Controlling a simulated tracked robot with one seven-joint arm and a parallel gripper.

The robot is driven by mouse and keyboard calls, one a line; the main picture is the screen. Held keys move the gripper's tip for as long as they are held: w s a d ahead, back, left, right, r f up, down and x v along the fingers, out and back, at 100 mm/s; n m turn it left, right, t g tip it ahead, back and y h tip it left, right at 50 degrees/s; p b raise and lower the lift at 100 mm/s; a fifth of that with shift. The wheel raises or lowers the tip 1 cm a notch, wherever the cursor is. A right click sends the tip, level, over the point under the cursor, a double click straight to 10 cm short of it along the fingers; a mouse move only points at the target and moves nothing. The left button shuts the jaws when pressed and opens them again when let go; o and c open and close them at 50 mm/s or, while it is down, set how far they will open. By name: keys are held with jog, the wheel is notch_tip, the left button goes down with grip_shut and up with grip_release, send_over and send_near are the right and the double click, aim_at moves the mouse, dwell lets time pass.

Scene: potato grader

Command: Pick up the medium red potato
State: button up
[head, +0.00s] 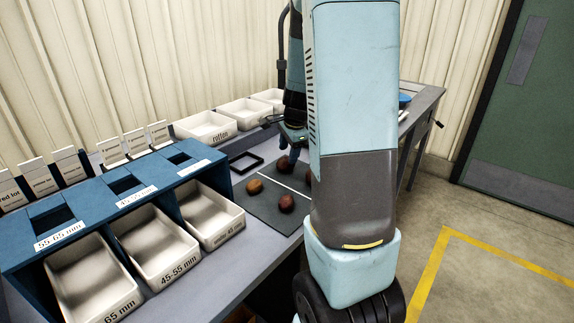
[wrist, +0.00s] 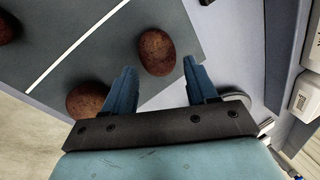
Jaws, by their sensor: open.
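Several potatoes lie on the dark mat (head: 262,211). In the head view a reddish potato (head: 286,203) lies near the mat's front, a browner one (head: 254,186) lies left of it, and a dark red one (head: 283,163) sits just below my gripper (head: 292,138). Another is partly hidden behind my arm. In the wrist view my gripper (wrist: 159,68) is open, with a reddish-brown potato (wrist: 156,52) ahead between its fingertips, not gripped. A second red-brown potato (wrist: 87,100) lies left of the left finger. I cannot tell which is the medium one.
A blue sizing rack (head: 125,185) with white bins (head: 160,252) labelled by millimetres stands at left. White trays (head: 205,128), one labelled rotten, line the back. A black square frame (head: 245,161) lies beside the mat. A third potato (wrist: 6,28) shows at the wrist view's left edge.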

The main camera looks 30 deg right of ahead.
aim_at(287, 159)
jog(key=x, duration=0.5)
jog(key=shift+s+r, duration=0.1)
jog(key=shift+c, duration=0.4)
jog(key=c, duration=0.7)
jog(key=shift+o, duration=0.2)
